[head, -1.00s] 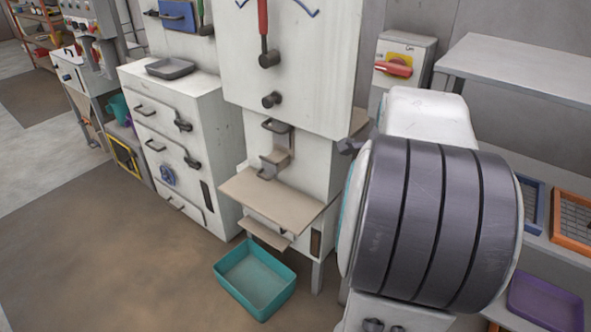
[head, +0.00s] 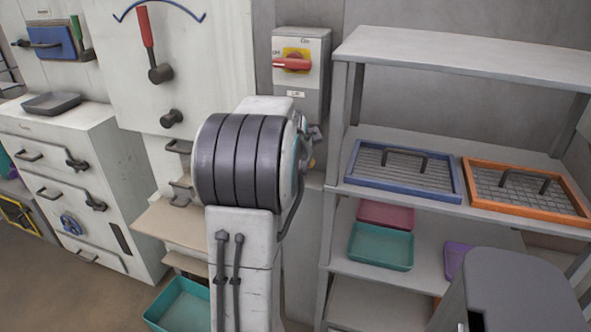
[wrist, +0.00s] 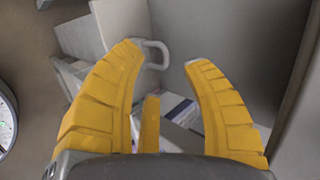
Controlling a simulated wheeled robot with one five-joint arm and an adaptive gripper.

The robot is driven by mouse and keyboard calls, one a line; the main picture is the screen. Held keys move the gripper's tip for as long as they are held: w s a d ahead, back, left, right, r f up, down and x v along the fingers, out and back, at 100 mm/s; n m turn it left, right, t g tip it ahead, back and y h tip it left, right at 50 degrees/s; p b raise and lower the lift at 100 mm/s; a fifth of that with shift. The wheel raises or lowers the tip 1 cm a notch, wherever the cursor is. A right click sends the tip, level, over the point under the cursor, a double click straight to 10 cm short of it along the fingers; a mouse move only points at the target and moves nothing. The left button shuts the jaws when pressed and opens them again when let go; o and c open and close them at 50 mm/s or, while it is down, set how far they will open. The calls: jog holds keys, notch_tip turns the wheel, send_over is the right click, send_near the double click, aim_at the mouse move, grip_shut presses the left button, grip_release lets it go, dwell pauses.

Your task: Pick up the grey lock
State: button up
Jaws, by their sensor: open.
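No lock can be made out for sure in the head view.
A switch box (head: 300,76) with a red handle is on the wall behind my arm. A grey shelf rack (head: 455,62) on the right holds a blue-framed screen (head: 365,186), an orange-framed screen (head: 475,202) and a teal tray (head: 381,262). A teal bin (head: 178,308) is on the floor.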

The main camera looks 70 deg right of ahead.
jog(key=p+x, duration=0.1)
jog(key=x, duration=0.1)
jog(key=shift+w+d+p, duration=0.15)
jog(key=shift+d+p, duration=0.2)
jog(key=shift+d, duration=0.1)
jog(key=shift+x, duration=0.95)
jog(key=shift+a, duration=0.1)
grip_shut()
